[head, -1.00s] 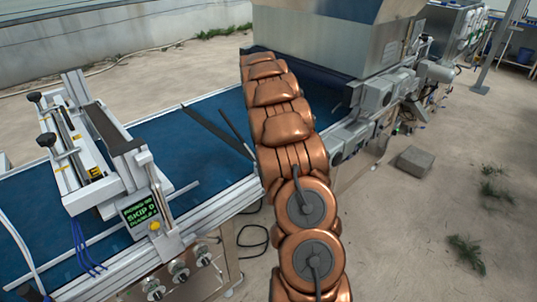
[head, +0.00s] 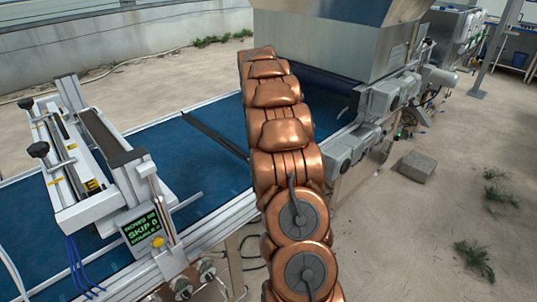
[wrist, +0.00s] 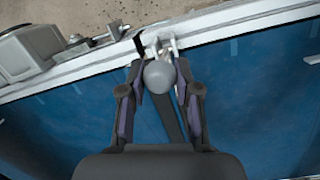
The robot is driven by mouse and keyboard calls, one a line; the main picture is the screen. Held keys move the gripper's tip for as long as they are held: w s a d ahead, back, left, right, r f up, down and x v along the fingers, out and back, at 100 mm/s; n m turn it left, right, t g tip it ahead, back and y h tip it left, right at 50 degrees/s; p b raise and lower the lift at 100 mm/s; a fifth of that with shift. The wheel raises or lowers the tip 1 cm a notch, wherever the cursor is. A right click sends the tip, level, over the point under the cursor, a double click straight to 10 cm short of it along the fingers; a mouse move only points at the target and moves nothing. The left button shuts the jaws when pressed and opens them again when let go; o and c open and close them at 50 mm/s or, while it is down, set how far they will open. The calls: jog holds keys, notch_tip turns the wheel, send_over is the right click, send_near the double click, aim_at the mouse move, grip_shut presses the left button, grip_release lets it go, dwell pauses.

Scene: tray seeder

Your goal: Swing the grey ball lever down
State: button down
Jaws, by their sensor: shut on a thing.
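The grey ball (wrist: 159,76) of the lever shows in the wrist view, close to the belt's metal side rail. My gripper (wrist: 160,80) is shut on the ball, with one dark finger on each side of it. A dark bar (wrist: 170,118) runs below the ball, over the blue belt. In the head view my copper arm reaches across the belt and hides the ball and my gripper.
The blue belt (head: 182,150) runs under a steel hopper (head: 320,42). A white frame (head: 85,205) with black knobs and a small display (head: 141,227) stands at the left. Grey motor boxes (head: 385,97) line the right side.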

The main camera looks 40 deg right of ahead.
jog(key=shift+w+a, duration=0.1)
jog(key=shift+w, duration=0.3)
jog(key=c, duration=0.8)
grip_release()
jog(key=shift+w+r, duration=0.15)
jog(key=shift+r, duration=1.1)
jog(key=shift+w+r, duration=0.2)
jog(key=shift+r, duration=1)
jog(key=shift+w+r, duration=0.15)
jog(key=shift+r, duration=1.1)
